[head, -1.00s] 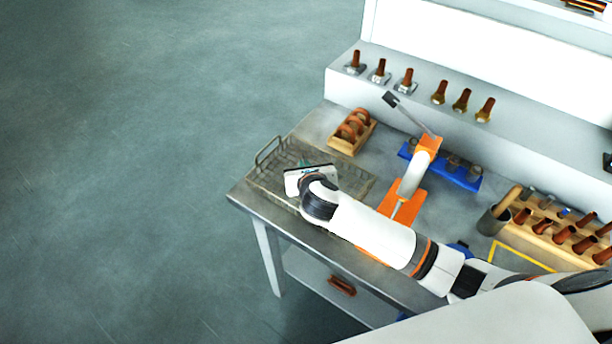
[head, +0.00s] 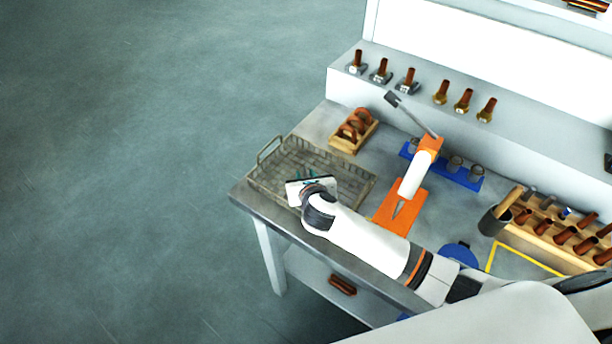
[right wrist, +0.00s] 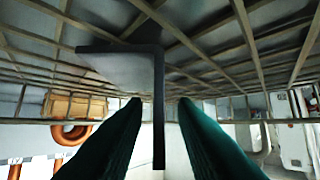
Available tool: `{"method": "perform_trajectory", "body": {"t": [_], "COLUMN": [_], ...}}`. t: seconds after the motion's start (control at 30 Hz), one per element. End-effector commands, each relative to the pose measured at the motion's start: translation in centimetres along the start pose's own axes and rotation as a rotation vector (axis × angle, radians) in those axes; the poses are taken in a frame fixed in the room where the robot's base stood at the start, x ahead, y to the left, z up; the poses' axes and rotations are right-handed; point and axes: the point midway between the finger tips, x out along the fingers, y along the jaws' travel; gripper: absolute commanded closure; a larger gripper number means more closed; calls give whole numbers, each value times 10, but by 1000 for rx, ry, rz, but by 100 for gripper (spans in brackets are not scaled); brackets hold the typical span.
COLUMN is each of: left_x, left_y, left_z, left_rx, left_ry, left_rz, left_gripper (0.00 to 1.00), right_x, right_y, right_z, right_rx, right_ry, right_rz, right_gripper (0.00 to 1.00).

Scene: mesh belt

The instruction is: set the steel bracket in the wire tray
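The wire tray (head: 271,168) sits at the left end of the bench. My right gripper (head: 304,175) is low over the tray, pointing into it; my wrist hides much of the fingers. In the right wrist view the two green fingers (right wrist: 160,100) stand apart. The steel bracket (right wrist: 118,68) is an angled piece with a light grey plate and a dark plate seen edge-on between the fingers. A gap shows on each side of that plate. The bracket lies against the tray's wire mesh. I cannot make out the bracket in the head view. My left gripper is out of view.
A wooden rack with copper rings (head: 338,143) stands behind the tray. An orange-based fixture (head: 383,214) with an upright arm stands to its right, before a blue holder (head: 462,178). A wooden block with copper parts (head: 520,226) is further right. The floor on the left is clear.

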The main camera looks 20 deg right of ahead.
Motion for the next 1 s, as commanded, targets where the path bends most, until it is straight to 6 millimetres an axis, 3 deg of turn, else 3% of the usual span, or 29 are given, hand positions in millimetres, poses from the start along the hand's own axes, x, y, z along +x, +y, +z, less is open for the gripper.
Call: {"method": "perform_trajectory", "body": {"t": [0.27, 0.7, 1.0], "left_x": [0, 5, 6], "left_y": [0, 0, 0], "left_z": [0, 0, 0], "left_rx": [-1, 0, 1], "left_ry": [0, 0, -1], "left_rz": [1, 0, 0], "left_gripper": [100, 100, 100], "right_x": [-12, -99, -121], "right_y": [0, 0, 0], "right_z": [-1, -1, -2], "right_rx": [0, 0, 0], "right_ry": [0, 0, 0], "right_rz": [-1, -1, 1], "right_gripper": [75, 75, 75]}}
